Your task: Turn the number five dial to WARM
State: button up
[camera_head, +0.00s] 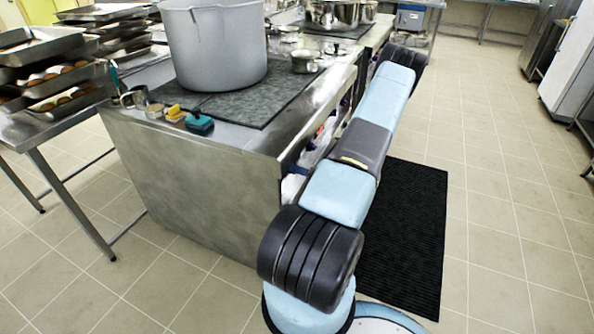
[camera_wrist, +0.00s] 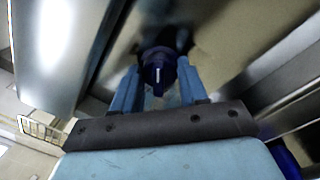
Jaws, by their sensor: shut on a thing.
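A dark blue round dial (camera_wrist: 158,72) with a white pointer mark shows in the wrist view, on a brushed metal front panel (camera_wrist: 225,30). The white mark runs up and down in the picture. My gripper (camera_wrist: 160,75) has its two blue fingers on either side of the dial, shut on it. No number or WARM lettering can be read. In the head view my arm covers most of the stove front, and the gripper and this dial are hidden.
A large grey stockpot (camera_head: 215,45) stands on the dark cooktop (camera_head: 245,108). Sponges (camera_head: 200,123) and small pots lie near the counter edge. Stacked trays (camera_head: 50,75) stand on a table at left. A black floor mat (camera_head: 405,230) and open tiled floor lie to the right.

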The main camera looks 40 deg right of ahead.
jog(key=shift+d, duration=0.2)
jog(key=o, duration=1.1)
jog(key=shift+a, duration=0.1)
jog(key=shift+c, duration=0.2)
jog(key=v, duration=1.3)
jog(key=shift+s+f, duration=0.2)
jog(key=shift+s, duration=0.1)
